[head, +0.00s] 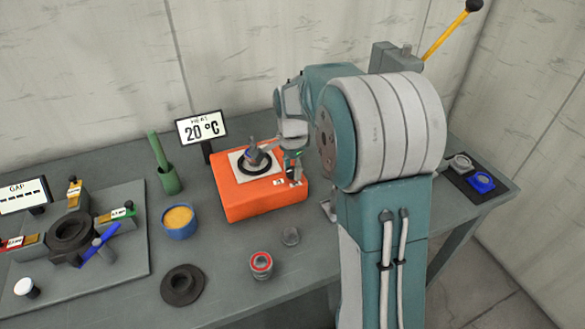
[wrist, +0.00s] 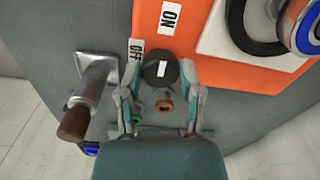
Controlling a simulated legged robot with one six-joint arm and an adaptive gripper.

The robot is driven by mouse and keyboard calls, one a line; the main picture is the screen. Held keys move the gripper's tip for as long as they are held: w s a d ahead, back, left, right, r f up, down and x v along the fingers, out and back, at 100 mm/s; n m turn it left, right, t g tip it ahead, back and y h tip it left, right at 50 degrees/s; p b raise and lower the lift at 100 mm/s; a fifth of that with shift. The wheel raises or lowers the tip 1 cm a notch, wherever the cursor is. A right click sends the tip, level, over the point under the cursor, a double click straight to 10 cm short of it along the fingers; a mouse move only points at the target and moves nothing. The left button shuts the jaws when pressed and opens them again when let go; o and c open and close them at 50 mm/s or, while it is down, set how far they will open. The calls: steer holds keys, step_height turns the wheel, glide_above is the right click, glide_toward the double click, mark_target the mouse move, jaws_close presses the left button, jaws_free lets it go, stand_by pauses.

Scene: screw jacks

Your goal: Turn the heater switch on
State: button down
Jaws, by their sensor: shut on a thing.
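The heater is an orange box (head: 262,203) on the grey table, with a white pad and black ring on top; it also fills the upper right of the wrist view (wrist: 262,76). Its switch is a dark round knob (wrist: 158,76) with a white mark, at the box edge. An ON label (wrist: 170,18) and an OFF label (wrist: 137,50) sit beside it. My gripper (wrist: 160,88) is shut on the knob, one finger on each side. In the head view my gripper (head: 292,172) is at the box's right side, and the knob is mostly hidden. The display (head: 202,128) reads 20 °C.
A grey and blue part (head: 254,155) stands on the heater. A metal handle with a brown grip (wrist: 76,122) is left of my gripper. A blue cup (head: 179,222), a green holder (head: 168,180), a dark flanged part (head: 182,284) and a red-ringed part (head: 261,264) are nearby.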

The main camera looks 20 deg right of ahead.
mark_target(291, 170)
steer(key=shift+s+a+f, duration=0.1)
steer(key=shift+f, duration=0.2)
steer(key=shift+c, duration=1.3)
jaws_free()
steer(key=shift+a+r, duration=0.1)
steer(key=shift+r, duration=0.05)
step_height(291, 170, up, 12)
steer(key=shift+w, duration=0.2)
